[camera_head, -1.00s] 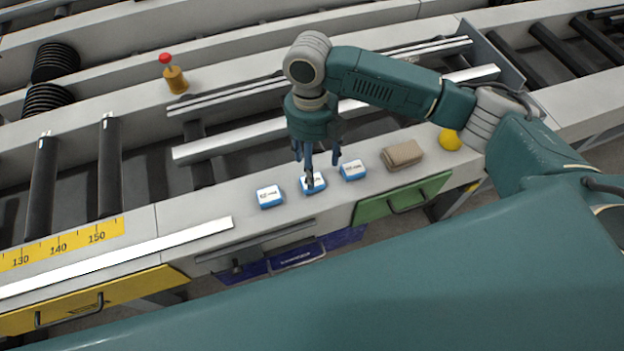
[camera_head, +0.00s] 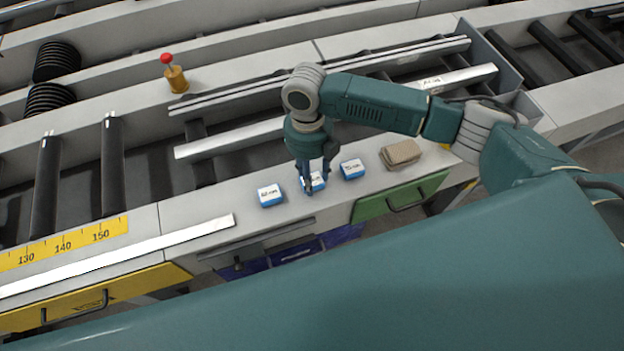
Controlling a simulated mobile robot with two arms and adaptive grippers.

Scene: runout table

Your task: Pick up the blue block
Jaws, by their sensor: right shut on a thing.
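Several small blocks with blue sides and white labelled tops stand in a row on the grey table ledge: a left block (camera_head: 270,195), a middle block (camera_head: 317,183) and a right block (camera_head: 352,169). My right gripper (camera_head: 316,178) points down over the middle block. Its fingers are shut on this block and partly hide it. I cannot tell whether the block is clear of the ledge. The left and right blocks stand apart from the fingers. My left gripper is not in view.
A brown block-like stack (camera_head: 401,153) lies to the right of the blocks. A green drawer (camera_head: 400,199) and a yellow drawer (camera_head: 100,299) sit below the ledge. Metal rails (camera_head: 330,75) run behind. A brass post with a red knob (camera_head: 174,74) stands at the back.

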